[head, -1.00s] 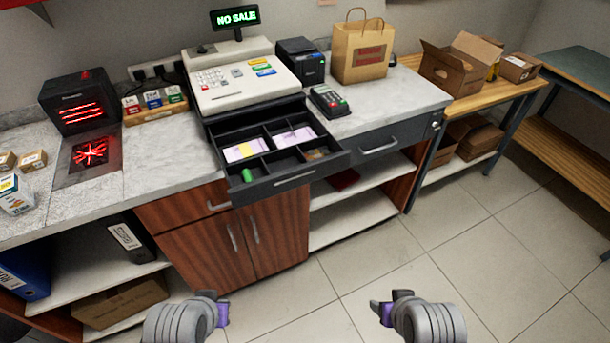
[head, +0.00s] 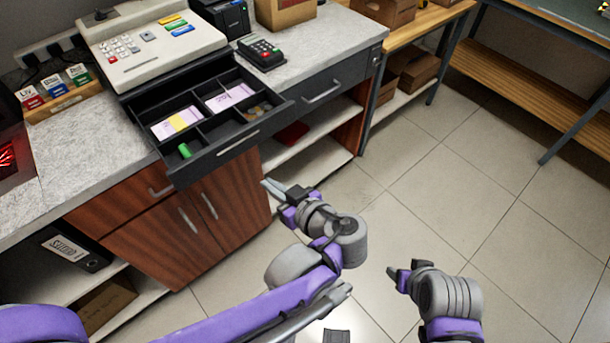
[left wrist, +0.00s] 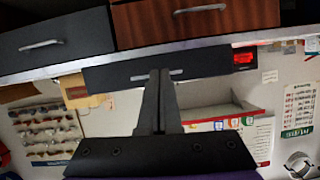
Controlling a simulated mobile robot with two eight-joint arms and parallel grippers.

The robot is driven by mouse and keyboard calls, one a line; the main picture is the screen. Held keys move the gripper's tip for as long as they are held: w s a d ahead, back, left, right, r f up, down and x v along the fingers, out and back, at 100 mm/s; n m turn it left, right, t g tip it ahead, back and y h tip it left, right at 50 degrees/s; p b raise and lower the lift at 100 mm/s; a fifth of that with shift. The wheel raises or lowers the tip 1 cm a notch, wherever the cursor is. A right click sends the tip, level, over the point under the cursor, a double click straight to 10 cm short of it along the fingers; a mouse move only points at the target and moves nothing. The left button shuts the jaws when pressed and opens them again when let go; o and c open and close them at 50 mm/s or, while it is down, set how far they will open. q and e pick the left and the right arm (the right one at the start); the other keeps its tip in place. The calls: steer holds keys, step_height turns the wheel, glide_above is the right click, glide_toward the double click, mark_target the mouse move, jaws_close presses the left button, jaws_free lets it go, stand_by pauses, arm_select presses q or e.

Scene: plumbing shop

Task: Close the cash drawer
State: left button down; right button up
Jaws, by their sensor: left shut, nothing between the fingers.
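The cash drawer (head: 205,171) is black and stands pulled out under the cream cash register (head: 150,50). Its compartments hold banknotes, coins and a green item. Its front and handle also show in the left wrist view (left wrist: 110,79), where my fingers cover part of them. My left gripper (head: 268,187) is shut and empty, in front of and apart from the drawer, with its fingers pointing towards it. Its shut fingers show in the left wrist view (left wrist: 160,100). My right gripper (head: 398,275) is farther off over the floor; its jaw opening is unclear.
A card terminal (head: 260,52) stands on the counter right of the register. Below are wooden cabinet doors (head: 185,225) and a closed grey drawer (head: 335,85). Open shelves (head: 320,150) lie to the right. The tiled floor (head: 440,190) is clear.

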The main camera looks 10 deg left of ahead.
arm_select(q)
steer(key=d+t, duration=0.1)
steer(key=d, duration=0.1)
steer(key=b, duration=0.2)
glide_toward(199, 99)
steer(key=f, duration=0.3)
steer(key=shift+w+a+n, duration=0.3)
steer(key=shift+w+a, duration=0.1)
steer(key=w+a+p, duration=0.1)
steer(key=w+a, duration=0.3)
steer(key=a, duration=0.1)
steer(key=w+a, duration=0.5)
steer(key=shift+w+a+r+p, duration=0.1)
steer(key=shift+w+a+p, duration=0.1)
steer(key=shift+p, duration=0.2)
steer(key=shift+s+d, duration=0.3)
steer(key=shift+d, duration=0.1)
steer(key=s+d, duration=0.3)
steer(key=d, duration=0.1)
steer(key=shift+s, duration=0.3)
